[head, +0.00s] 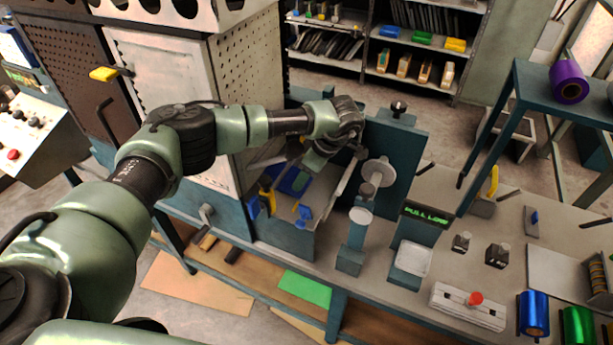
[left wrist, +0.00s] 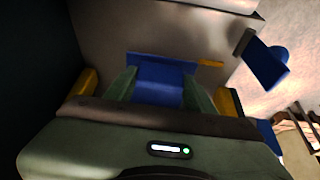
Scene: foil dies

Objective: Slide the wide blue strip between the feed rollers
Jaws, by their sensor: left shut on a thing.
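My left gripper (left wrist: 159,84) is shut on the wide blue strip (left wrist: 163,72), with a green finger at each side of the strip. In the head view my left arm reaches from the left to the bench machine, and its hand (head: 313,158) is bent down over the machine's recess. A blue patch (head: 293,181) shows below the hand; it looks like the strip. A pale panel lies behind the strip in the left wrist view. I cannot clearly make out the feed rollers or whether the strip touches them. My right gripper is not in view.
Blue and yellow clips (head: 265,196) sit near the recess. A dark blue upright plate (head: 400,150) stands to its right, with grey discs (head: 380,171) before it. A lit display (head: 426,215), a blue roll (head: 534,314) and a green roll (head: 578,326) are further right.

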